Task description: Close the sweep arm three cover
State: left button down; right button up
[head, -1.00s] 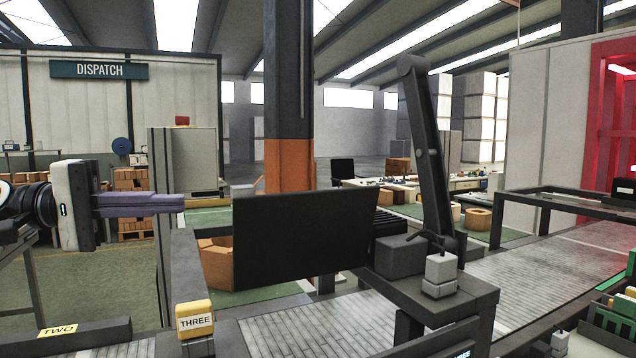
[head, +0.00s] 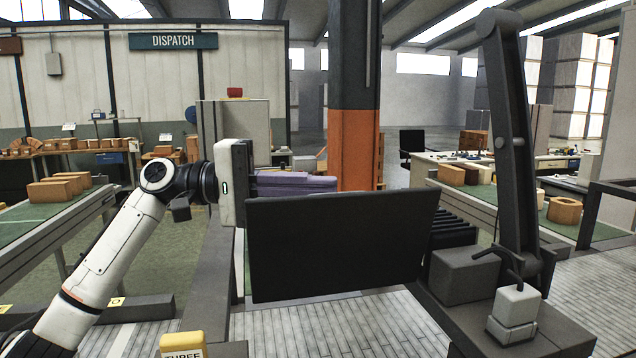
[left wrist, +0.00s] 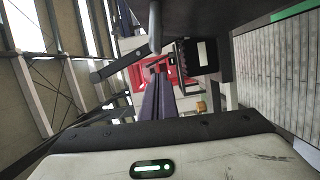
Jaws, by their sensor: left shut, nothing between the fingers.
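A flat dark panel (head: 340,245), which looks like the sweep arm three cover, stands nearly upright beside the yellow THREE block (head: 183,343). My left gripper (head: 335,184) comes in from the left, with its purple fingers shut and empty. The fingers lie along the panel's top edge, close to its left half. I cannot tell whether they touch it or are just behind it. In the left wrist view the shut fingers (left wrist: 158,95) point away, and a dark surface (left wrist: 205,14), probably the panel, is at the upper right. My right gripper is not in view.
A dark jointed arm (head: 515,140) rises right of the panel, with a grey box (head: 464,275) and a pale block (head: 515,305) at its base. An orange and dark post (head: 353,150) stands behind. A grey slatted conveyor (head: 390,320) runs in front, below the panel.

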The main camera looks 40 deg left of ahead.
pick_arm(q)
jog(key=shift+s+d+f, duration=0.15)
jog(key=shift+s+d, duration=0.75)
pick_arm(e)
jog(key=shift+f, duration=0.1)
